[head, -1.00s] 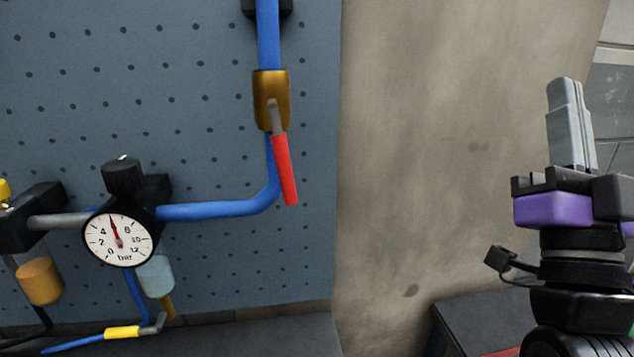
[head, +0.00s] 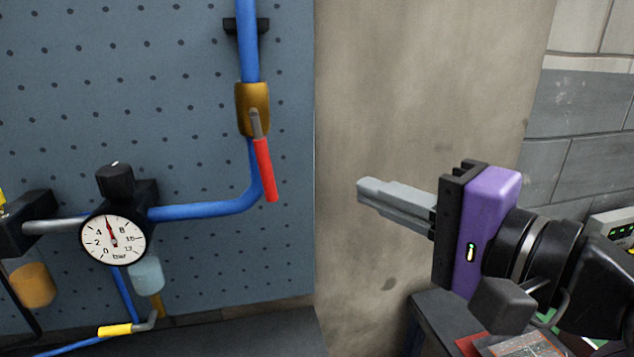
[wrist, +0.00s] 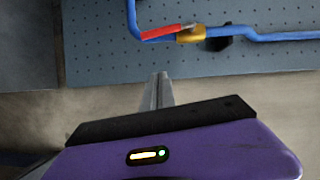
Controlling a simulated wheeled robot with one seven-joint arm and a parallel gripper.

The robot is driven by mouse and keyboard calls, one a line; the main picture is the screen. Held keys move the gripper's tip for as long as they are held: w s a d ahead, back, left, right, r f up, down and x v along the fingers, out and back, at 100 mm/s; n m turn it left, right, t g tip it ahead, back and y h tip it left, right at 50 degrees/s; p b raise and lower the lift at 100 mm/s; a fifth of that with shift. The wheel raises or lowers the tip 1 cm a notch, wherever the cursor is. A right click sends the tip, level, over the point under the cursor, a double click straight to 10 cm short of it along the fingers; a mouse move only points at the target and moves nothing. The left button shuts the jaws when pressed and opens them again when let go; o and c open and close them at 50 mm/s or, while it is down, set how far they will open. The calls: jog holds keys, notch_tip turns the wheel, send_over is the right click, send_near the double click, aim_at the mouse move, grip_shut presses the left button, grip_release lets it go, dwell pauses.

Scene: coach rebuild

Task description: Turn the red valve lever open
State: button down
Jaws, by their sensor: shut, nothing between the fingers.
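The red valve lever (head: 264,169) hangs from a brass valve (head: 252,108) on the upright blue pipe (head: 248,45). It points down, tilted slightly right at its lower end. In the wrist view the red lever (wrist: 166,32) and brass valve (wrist: 190,35) show near the top, beyond the fingertips. My gripper (head: 362,188) is to the right of the lever and apart from it, in front of the concrete wall. Its fingers are together and empty, pointing left. In the wrist view my gripper (wrist: 160,76) points up toward the pegboard.
A pressure gauge (head: 113,240) with a black knob (head: 115,181) is left of the lever, joined by the bent blue pipe. The pegboard (head: 180,110) backs the pipework. A dark ledge (head: 260,335) runs below. Free space lies between my gripper and the lever.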

aim_at(263, 158)
jog(key=w+a+p, duration=0.1)
jog(key=w+a, duration=0.1)
jog(key=a, duration=0.3)
jog(key=w+a+f+p, duration=0.1)
jog(key=w+a, duration=0.2)
jog(key=a, duration=0.2)
jog(key=shift+w, duration=0.3)
